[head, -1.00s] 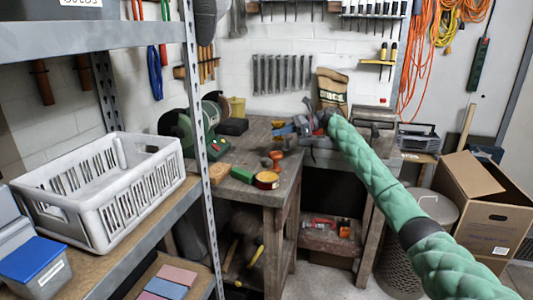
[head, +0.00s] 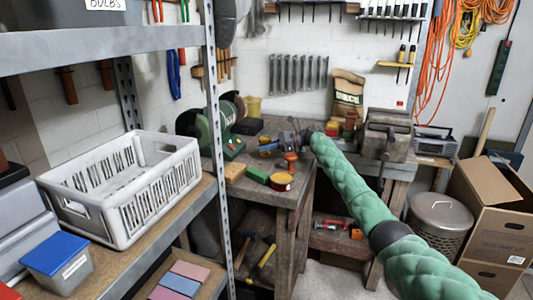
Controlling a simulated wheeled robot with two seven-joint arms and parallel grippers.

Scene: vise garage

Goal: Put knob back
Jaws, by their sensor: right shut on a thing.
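A small orange-red knob (head: 291,159) stands upright near the front corner of the wooden workbench, just behind a round red-and-yellow tin. My right gripper (head: 290,144) is over the bench at the end of the green-sleeved arm, directly at the top of the knob. It is shut on it, though the fingers are small and dark and the contact is hard to make out. A grey machine with a lever (head: 388,135), possibly the vise, stands on the right part of the bench. My left gripper is not in view.
The round tin (head: 281,181), a green block (head: 256,175) and a green bench grinder (head: 212,135) crowd the bench. A metal shelf with a white crate (head: 122,190) stands at left.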

